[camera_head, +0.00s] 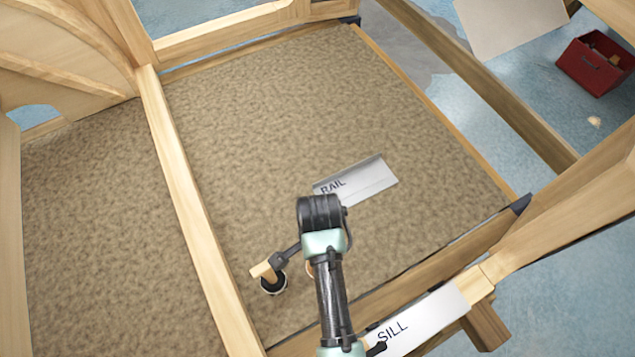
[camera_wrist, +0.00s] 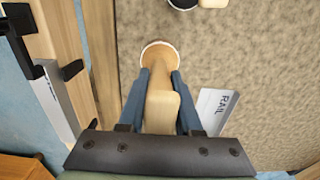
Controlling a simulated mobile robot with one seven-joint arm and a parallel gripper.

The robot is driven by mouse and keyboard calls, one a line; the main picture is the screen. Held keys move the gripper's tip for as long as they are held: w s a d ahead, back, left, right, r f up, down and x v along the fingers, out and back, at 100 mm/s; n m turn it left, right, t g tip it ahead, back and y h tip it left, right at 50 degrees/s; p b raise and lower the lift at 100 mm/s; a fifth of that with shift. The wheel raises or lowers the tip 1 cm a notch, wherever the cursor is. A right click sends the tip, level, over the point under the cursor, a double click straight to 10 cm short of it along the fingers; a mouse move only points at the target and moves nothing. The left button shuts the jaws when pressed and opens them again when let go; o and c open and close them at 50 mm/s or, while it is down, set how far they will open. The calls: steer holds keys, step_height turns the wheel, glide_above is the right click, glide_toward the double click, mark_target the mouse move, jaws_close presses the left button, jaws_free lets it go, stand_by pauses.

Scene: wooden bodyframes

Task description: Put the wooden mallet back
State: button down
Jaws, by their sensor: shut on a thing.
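The wooden mallet (camera_wrist: 162,112) is between the two blue fingers of my gripper (camera_wrist: 160,78) in the wrist view. Its pale handle points toward the camera, and its brown, rounded end with a white rim lies beyond the fingertips, over the carpet. My gripper is shut on it. In the head view my arm hides most of the mallet; a small bit of wood (camera_head: 310,269) shows beside the arm. I cannot tell whether the mallet touches the carpet.
A black, white-rimmed round thing (camera_head: 272,284) with a wooden block stands close by, left of my arm. The RAIL plate (camera_head: 366,181) lies on the carpet (camera_head: 290,110). The SILL plate (camera_head: 425,316) is on the front beam. A long beam (camera_head: 188,200) bounds the left side. Carpet beyond RAIL is clear.

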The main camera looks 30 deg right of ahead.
steer(key=shift+w+f, duration=0.1)
steer(key=shift+f, duration=2.3)
steer(key=shift+f, duration=0.15)
steer(key=c, duration=0.6)
jaws_free()
step_height(320, 180, up, 12)
steer(key=shift+r+p, duration=0.2)
steer(key=shift+p, duration=0.15)
